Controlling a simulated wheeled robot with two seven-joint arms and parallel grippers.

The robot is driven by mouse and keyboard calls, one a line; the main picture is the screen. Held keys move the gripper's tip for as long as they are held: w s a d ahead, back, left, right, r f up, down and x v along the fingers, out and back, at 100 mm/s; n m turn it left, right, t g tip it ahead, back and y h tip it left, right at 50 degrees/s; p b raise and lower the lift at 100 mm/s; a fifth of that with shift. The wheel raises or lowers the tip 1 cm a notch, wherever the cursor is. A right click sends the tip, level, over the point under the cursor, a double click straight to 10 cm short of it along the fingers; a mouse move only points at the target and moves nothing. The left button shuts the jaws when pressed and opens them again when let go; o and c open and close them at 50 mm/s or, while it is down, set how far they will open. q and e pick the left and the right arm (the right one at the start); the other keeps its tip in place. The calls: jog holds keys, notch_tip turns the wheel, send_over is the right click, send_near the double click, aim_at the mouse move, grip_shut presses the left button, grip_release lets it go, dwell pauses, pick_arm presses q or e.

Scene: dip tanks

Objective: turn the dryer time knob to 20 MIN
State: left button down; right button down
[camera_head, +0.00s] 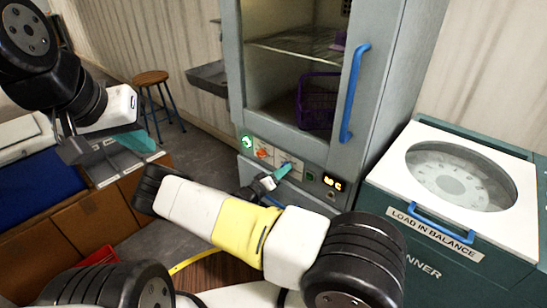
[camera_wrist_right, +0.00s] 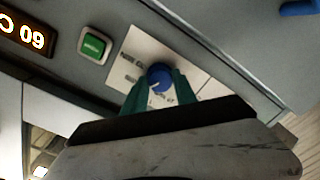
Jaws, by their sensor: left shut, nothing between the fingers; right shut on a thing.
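The dryer is a grey cabinet (camera_head: 238,90) with a control panel under its door. The time knob (camera_wrist_right: 160,76) is a small blue dial on a white label plate; a light pointer mark shows on it, but the scale text is too blurred to read. My right gripper (camera_head: 281,172) reaches the panel, and its teal fingers close on both sides of the blue knob in the right wrist view (camera_wrist_right: 158,88). They partly hide the plate. My left gripper (camera_head: 150,145) is shut and empty at the left, well away from the dryer.
A green button (camera_wrist_right: 93,46) and a lit display (camera_head: 332,183) sit near the knob. An orange-red control (camera_head: 264,153) is to its left. A blue door handle (camera_head: 354,95) rises above. A spinner (camera_head: 455,238) stands at right, a stool (camera_head: 151,78) at back left.

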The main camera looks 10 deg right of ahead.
jog(key=shift+f, duration=0.15)
jog(key=c, duration=1)
grip_release()
jog(key=shift+a, duration=0.1)
jog(key=v, duration=0.7)
jog(key=shift+s+a, duration=0.25)
